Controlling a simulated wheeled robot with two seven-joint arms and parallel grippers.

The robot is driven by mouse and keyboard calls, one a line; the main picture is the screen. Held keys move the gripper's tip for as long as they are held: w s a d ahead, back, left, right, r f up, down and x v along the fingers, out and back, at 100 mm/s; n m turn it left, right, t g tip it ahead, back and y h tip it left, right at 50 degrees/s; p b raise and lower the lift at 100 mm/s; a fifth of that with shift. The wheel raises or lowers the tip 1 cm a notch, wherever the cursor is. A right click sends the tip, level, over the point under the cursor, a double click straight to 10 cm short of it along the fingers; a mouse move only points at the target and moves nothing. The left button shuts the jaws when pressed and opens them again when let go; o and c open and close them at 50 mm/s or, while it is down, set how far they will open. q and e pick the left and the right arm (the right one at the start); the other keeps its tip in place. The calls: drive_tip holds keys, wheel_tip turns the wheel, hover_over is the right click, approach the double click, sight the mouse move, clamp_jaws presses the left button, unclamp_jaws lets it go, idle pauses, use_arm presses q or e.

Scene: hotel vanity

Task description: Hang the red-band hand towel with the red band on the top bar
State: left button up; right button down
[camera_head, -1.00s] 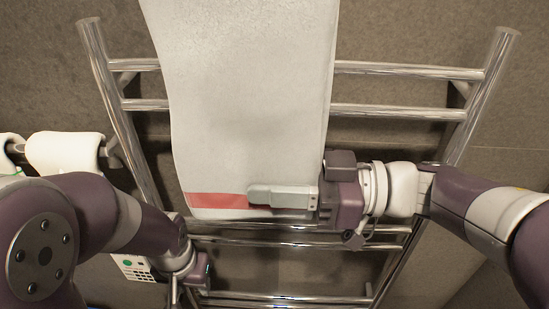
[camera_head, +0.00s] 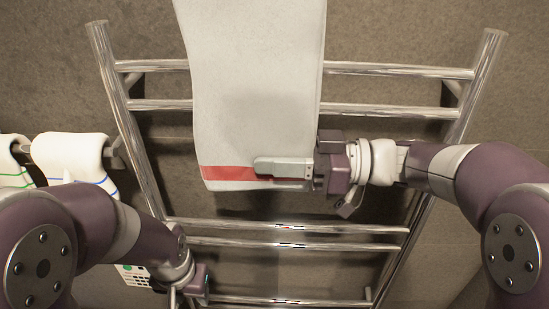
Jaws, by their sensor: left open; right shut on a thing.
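The white hand towel (camera_head: 255,95) with a red band (camera_head: 228,173) near its lower edge hangs in front of the chrome rack, its upper end beyond the picture's top edge. My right gripper (camera_head: 285,168) is shut on the towel at the red band, near the lower right corner. The towel covers the middle of the two upper visible bars; the upper one (camera_head: 395,69) shows on both sides. Whether the towel touches the rack, I cannot tell. My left gripper (camera_head: 190,290) is low at the left, open and apart from the towel, its fingers mostly hidden.
A white card with a green mark (camera_head: 133,275) is partly hidden behind my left arm. Lower rack bars (camera_head: 290,228) are bare.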

wheel_tip(320, 180, down, 12)
drive_tip(key=b, duration=0.7)
drive_tip(key=shift+r, duration=0.1)
drive_tip(key=c, duration=0.9)
unclamp_jaws()
